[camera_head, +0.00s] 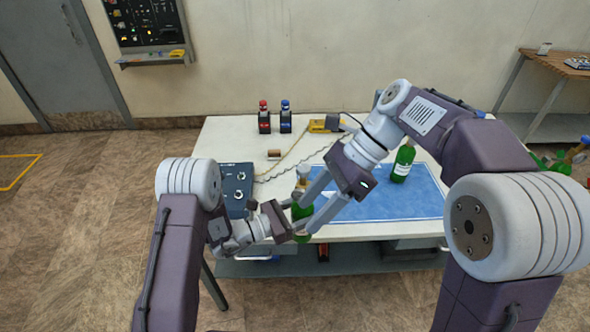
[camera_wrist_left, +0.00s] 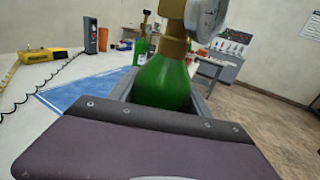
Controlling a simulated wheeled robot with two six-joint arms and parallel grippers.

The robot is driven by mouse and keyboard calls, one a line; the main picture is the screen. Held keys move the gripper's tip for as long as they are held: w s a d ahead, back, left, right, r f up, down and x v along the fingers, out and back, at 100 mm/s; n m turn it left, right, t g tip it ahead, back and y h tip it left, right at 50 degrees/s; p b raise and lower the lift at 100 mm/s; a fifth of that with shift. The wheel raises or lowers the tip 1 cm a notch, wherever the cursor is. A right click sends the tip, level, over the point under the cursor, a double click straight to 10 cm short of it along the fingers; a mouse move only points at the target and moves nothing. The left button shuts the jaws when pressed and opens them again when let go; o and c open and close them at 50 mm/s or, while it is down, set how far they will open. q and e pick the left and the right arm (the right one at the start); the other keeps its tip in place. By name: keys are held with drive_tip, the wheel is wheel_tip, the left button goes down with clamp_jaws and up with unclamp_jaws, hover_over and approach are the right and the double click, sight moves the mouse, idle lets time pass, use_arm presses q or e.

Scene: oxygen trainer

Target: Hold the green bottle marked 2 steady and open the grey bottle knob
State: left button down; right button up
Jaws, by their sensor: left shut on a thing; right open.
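A green bottle (camera_head: 303,211) is held by my left gripper (camera_head: 293,216), which is shut on it near the table's front edge. The left wrist view shows its green shoulder (camera_wrist_left: 165,84), brass valve (camera_wrist_left: 172,47) and a round pale gauge (camera_wrist_left: 207,17). Its number is not readable. The grey knob cannot be made out clearly. My right gripper (camera_head: 306,214) is open, its two fingers reaching down-left across the held bottle; I cannot tell whether they touch it. A second green bottle (camera_head: 403,162) with a white label stands on the blue mat (camera_head: 375,203).
Red-capped (camera_head: 264,118) and blue-capped (camera_head: 286,117) dark bottles stand at the back of the white table (camera_head: 228,136). A dark control box (camera_head: 236,188) is at the left. A yellow device (camera_head: 319,126) and a coiled cable lie behind the grippers. The front right of the mat is clear.

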drive_tip(key=w+a+r+n+g+y, duration=0.1)
drive_tip(key=a+n+y, duration=0.1)
drive_tip(key=y, duration=0.1)
drive_tip(key=m+t+y, duration=0.4)
drive_tip(key=t+y, duration=0.1)
drive_tip(key=y, duration=0.3)
approach(304, 171)
drive_tip(key=w, duration=0.2)
drive_tip(key=a, duration=1.3)
drive_tip(key=shift+f, duration=0.4)
clamp_jaws()
